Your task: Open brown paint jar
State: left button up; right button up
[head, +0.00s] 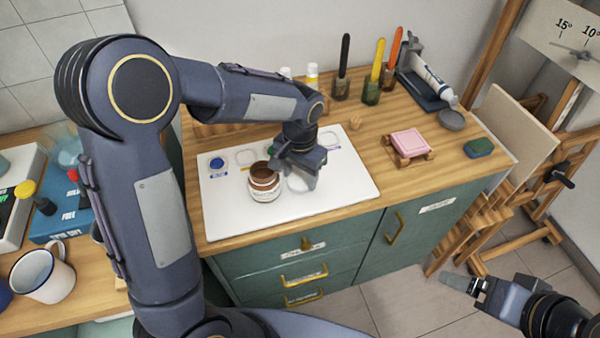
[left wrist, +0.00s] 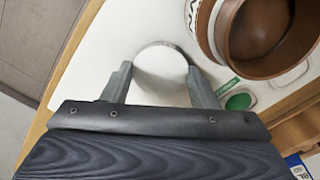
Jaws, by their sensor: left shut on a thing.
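The brown paint jar (head: 264,192) stands upright on the white board (head: 345,190), its mouth open and brown inside. In the left wrist view the open jar (left wrist: 243,50) is at the upper right. My left gripper (head: 301,178) is just right of the jar in the head view. It is shut on a round white lid (left wrist: 162,68), held between the fingertips and apart from the jar. The lid (head: 300,184) shows partly under the gripper; I cannot tell if it touches the board. My right gripper (head: 462,284) is at the lower right, away from the cabinet; its jaw opening is unclear.
Paint spots with a blue one (head: 217,163) lie on the board. A pink block (head: 410,142) on a wooden stand, a green sponge (head: 479,147) and brush jars (head: 372,92) stand to the right and back. A white mug (head: 42,275) is at the left.

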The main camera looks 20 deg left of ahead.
aim_at(300, 179)
pick_arm(q)
jog(key=shift+f, duration=0.1)
jog(key=o, duration=1.1)
jog(key=shift+c, duration=0.2)
notch_tip(300, 179, up, 12)
jog(key=s+a+r+n+t+h, duration=0.25)
jog(key=s+a, duration=0.35)
jog(key=s, duration=0.5)
jog(key=s+f+n+t+h, duration=0.1)
jog(key=s+f+n+t, duration=0.2)
jog(key=s, duration=0.7)
jog(key=shift+f, duration=0.75)
